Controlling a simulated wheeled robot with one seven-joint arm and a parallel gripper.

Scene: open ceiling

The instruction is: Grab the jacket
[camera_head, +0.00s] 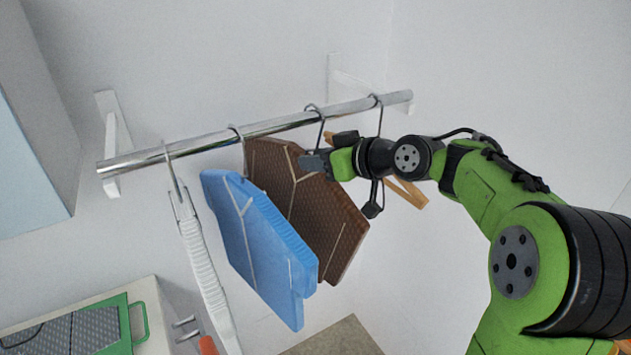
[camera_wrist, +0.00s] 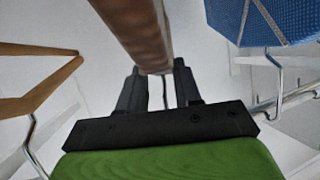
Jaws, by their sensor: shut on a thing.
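A brown jacket (camera_head: 300,205), a stiff flat shape with light seam lines, hangs from the metal rail by a hook. My gripper (camera_head: 314,161) is at its upper right edge, below the rail. In the wrist view the jacket (camera_wrist: 144,28) is seen edge-on as a brown strip running down between the two dark fingers (camera_wrist: 156,85), which are shut on it. A similar blue jacket (camera_head: 258,240) hangs just left of the brown one and partly overlaps it. It also shows at the upper right of the wrist view (camera_wrist: 285,22).
The rail (camera_head: 205,140) is held by white wall brackets. A green-framed tray (camera_head: 120,312) lies at lower left.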

